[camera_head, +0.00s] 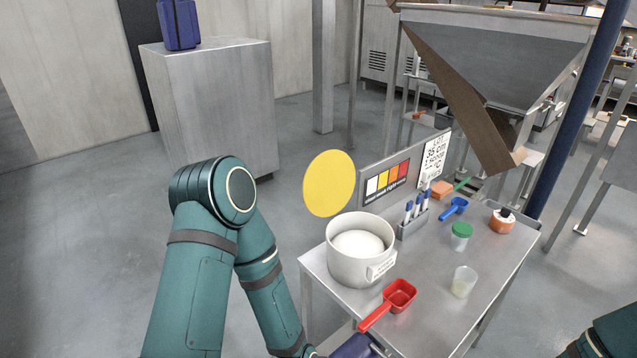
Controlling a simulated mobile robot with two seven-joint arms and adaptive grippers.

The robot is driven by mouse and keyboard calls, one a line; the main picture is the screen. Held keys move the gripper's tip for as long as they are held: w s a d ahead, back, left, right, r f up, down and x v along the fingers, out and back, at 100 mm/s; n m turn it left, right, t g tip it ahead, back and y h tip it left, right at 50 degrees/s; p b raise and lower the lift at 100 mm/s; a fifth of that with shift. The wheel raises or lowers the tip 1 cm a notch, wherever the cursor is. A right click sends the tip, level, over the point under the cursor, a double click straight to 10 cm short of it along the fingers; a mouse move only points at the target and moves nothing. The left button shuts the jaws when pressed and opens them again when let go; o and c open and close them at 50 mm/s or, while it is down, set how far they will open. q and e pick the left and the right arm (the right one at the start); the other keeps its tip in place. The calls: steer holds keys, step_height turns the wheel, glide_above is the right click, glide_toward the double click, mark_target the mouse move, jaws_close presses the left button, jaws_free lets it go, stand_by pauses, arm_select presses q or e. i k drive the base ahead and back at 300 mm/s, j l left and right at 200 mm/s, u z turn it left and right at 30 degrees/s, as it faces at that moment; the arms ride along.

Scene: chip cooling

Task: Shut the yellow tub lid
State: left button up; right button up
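The yellow lid (329,184) is a round disc standing nearly upright, raised at the back left of a white tub (350,268). The tub is open, with pale white contents heaped inside and a label on its front right. It stands at the left end of the metal table. My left arm comes in from the left and bends down in front of the table.
On the table (428,310) are a red scoop (397,296), a clear cup (463,282), a green-lidded jar (461,238), a blue scoop (455,208), an orange-and-black item (502,221) and a pen holder (412,226). A sign panel (387,183) stands behind.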

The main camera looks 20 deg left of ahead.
mark_target(329, 180)
steer(key=j+z, duration=0.35)
steer(key=j, duration=0.6)
steer(key=j+z, duration=0.4)
steer(key=j, duration=0.5)
steer(key=j+z, duration=0.4)
steer(key=j, duration=0.55)
steer(key=j+z, duration=0.45)
steer(key=j, duration=0.45)
steer(key=i+j+z, duration=0.1)
steer(key=j, duration=0.25)
steer(key=i+j+z, duration=0.15)
steer(key=j, duration=0.2)
steer(key=j+z, duration=0.1)
steer(key=j, duration=0.25)
